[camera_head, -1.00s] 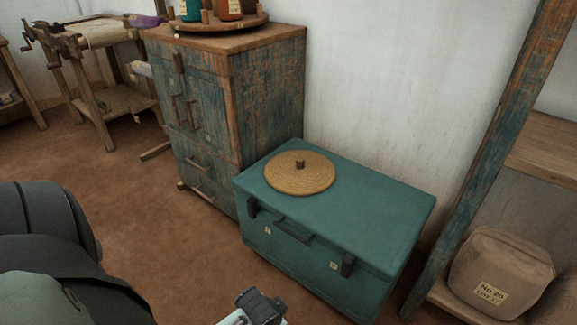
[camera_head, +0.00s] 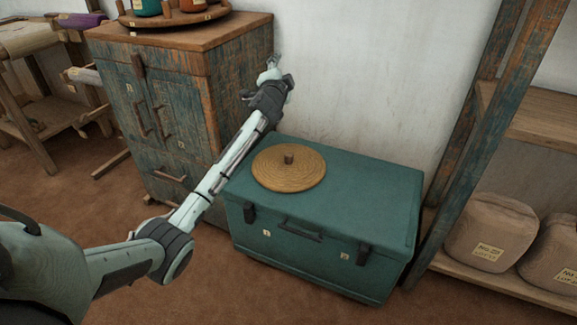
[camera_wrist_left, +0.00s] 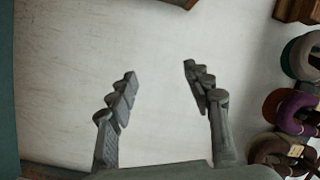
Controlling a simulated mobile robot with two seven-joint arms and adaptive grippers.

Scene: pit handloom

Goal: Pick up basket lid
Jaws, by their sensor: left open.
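The basket lid (camera_head: 289,174) is a round, flat, woven tan disc with a small dark knob (camera_head: 289,158) in its middle. It lies flat on top of the green chest (camera_head: 365,185), near its left end. My left arm reaches up from the lower left, and my left gripper (camera_head: 273,62) is above and behind the lid, apart from it, near the wall. In the left wrist view the gripper (camera_wrist_left: 160,85) is open and empty, with the pale wall beyond its fingers. The lid is not recognisable in that view. My right gripper is not in view.
A worn blue wooden cabinet (camera_head: 180,110) stands left of the chest, with a round tray of bottles (camera_head: 175,18) on top. A shelf post (camera_head: 485,130) and sacks (camera_head: 490,232) stand at the right. Bare floor lies in front.

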